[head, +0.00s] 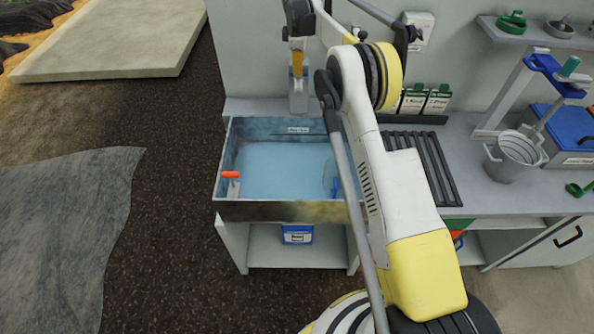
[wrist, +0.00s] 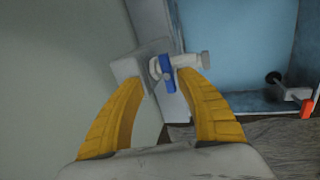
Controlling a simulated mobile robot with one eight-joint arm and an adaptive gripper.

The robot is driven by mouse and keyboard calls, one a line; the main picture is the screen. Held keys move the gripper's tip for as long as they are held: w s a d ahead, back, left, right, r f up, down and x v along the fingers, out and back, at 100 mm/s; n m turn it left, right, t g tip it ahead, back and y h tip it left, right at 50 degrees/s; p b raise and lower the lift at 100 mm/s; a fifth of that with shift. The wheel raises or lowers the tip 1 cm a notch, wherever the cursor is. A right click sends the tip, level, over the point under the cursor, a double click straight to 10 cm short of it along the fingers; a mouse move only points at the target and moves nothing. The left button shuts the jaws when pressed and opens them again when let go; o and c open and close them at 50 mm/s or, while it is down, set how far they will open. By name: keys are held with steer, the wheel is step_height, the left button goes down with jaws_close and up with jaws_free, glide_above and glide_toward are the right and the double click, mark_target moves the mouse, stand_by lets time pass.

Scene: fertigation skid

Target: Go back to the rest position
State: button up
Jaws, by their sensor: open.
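My gripper (wrist: 158,78) is open, with its two yellow fingers spread and nothing held between them. In the head view, my gripper (head: 297,58) is by the back wall, above the rear left of the blue basin, partly hidden by my arm. A tap with a blue lever (wrist: 167,72) shows just beyond the fingertips in the wrist view. It sits on a pale block (wrist: 130,66). The right finger overlaps the tap in the picture; I cannot tell whether they touch.
The basin (head: 224,160) holds light blue liquid, with an orange-handled item (head: 231,178) at its left edge. To the right are a slatted black rack (head: 440,165), a grey bucket (head: 512,160), a blue box (head: 570,130) and a shelf (head: 540,38). Open floor (head: 170,220) lies left.

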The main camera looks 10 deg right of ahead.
steer(key=shift+r+p, duration=0.65)
steer(key=shift+r, duration=0.85)
steer(key=shift+f, duration=0.1)
